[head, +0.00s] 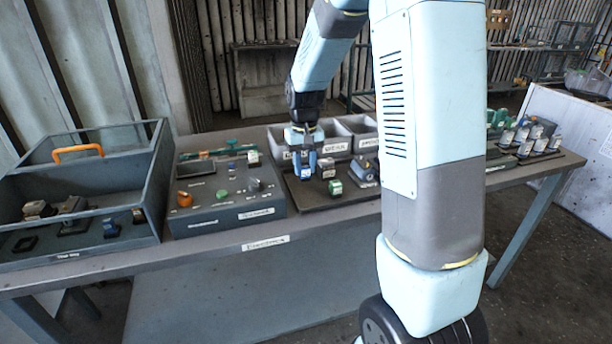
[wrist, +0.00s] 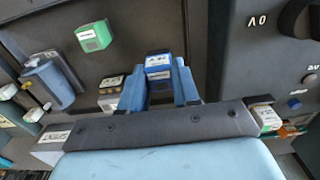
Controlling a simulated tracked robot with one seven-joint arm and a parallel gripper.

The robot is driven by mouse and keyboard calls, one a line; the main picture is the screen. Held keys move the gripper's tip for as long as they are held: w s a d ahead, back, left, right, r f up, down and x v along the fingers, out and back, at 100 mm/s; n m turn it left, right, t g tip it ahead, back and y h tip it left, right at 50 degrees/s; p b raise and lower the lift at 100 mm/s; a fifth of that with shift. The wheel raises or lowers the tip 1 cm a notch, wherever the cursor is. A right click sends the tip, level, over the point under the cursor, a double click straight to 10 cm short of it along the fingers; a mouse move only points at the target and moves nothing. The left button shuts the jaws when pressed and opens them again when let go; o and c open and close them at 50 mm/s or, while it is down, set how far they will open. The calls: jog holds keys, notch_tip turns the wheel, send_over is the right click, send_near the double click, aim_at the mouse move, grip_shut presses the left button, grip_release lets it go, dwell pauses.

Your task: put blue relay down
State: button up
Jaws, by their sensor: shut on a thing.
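My gripper (head: 306,168) reaches over the dark tray (head: 350,198) in the middle of the table. It is shut on the blue relay (wrist: 158,66), a small blue block with a pale label on top, held between the two blue fingers in the wrist view. In the head view the blue relay (head: 305,174) shows small between the fingertips. The wrist view looks down, and I cannot tell whether the relay touches the tray floor.
A green block (head: 335,187) lies in the tray, right of my gripper; it also shows in the wrist view (wrist: 93,36). A grey panel with knobs (head: 225,200) stands to the left. An open-topped case (head: 160,185) is farther left. Labelled bins (head: 338,145) stand behind the tray.

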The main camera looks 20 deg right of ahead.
aim_at(303, 175)
jog(key=shift+w+f, duration=0.7)
jog(key=shift+f, duration=1.65)
jog(key=o, duration=1)
jog(key=shift+f, duration=0.1)
